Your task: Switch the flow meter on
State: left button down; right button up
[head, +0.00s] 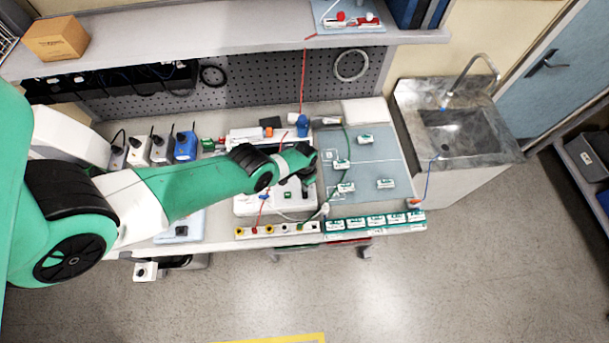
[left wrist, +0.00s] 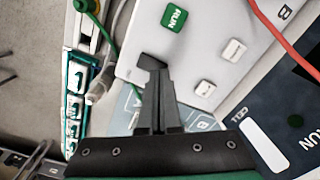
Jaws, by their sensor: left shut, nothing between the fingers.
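A white device panel (left wrist: 165,55) fills the upper middle of the left wrist view. It carries a green RUN button (left wrist: 174,17) and two pale buttons, one at the right (left wrist: 232,50) and one lower down (left wrist: 205,88); their small lettering is unreadable. My left gripper (left wrist: 152,64) is shut and empty, its tips over the panel, left of the pale buttons and below the RUN button. I cannot tell whether it touches the panel. In the head view the white device (head: 246,206) is partly hidden by my left arm. I cannot tell for sure which part is the flow meter.
A red tube (left wrist: 275,35) and a green line (left wrist: 86,15) cross near the panel. A blue-grey mat (head: 385,160) with labelled white packs lies to the right, and a row of similar packs (head: 375,222) lines the front edge. A sink (head: 455,130) stands further right.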

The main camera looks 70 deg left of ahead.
pick_arm(q)
jog(key=shift+f+b, duration=0.5)
jog(key=shift+f, duration=0.1)
jog(key=shift+d, duration=0.1)
dwell(0.4)
